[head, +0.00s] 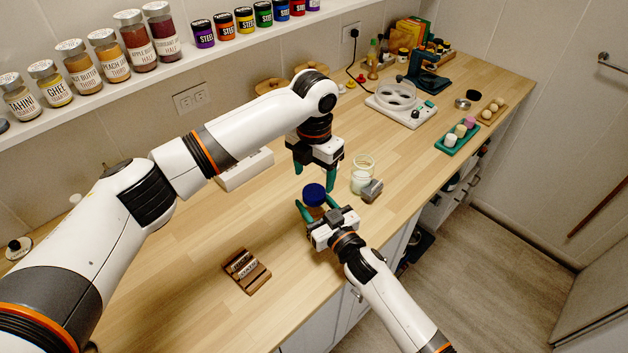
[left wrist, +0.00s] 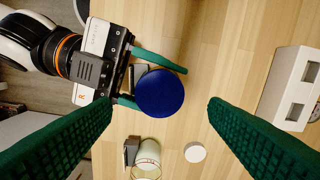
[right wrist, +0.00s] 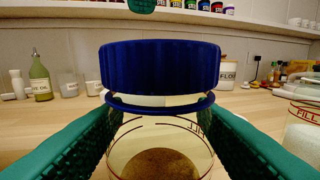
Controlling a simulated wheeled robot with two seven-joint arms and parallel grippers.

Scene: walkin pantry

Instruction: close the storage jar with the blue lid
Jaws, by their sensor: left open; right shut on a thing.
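The storage jar is clear glass with brown contents (right wrist: 155,165). The blue lid (right wrist: 160,68) is over its mouth in the right wrist view, with a pale gap above a blue lower ring; I cannot tell whether it is fully seated. The lid also shows from above in the head view (head: 314,193) and left wrist view (left wrist: 160,93). My right gripper (head: 315,204) is shut on the jar, one finger on each side. My left gripper (head: 318,172) is open and empty above the lid, its fingers wide apart on either side in the left wrist view (left wrist: 162,102).
A glass jar with white contents (head: 361,180) and a grey metal object (head: 372,190) stand close to the right. A wooden rack (head: 246,271) lies at the front left. A white box (head: 244,170) stands behind.

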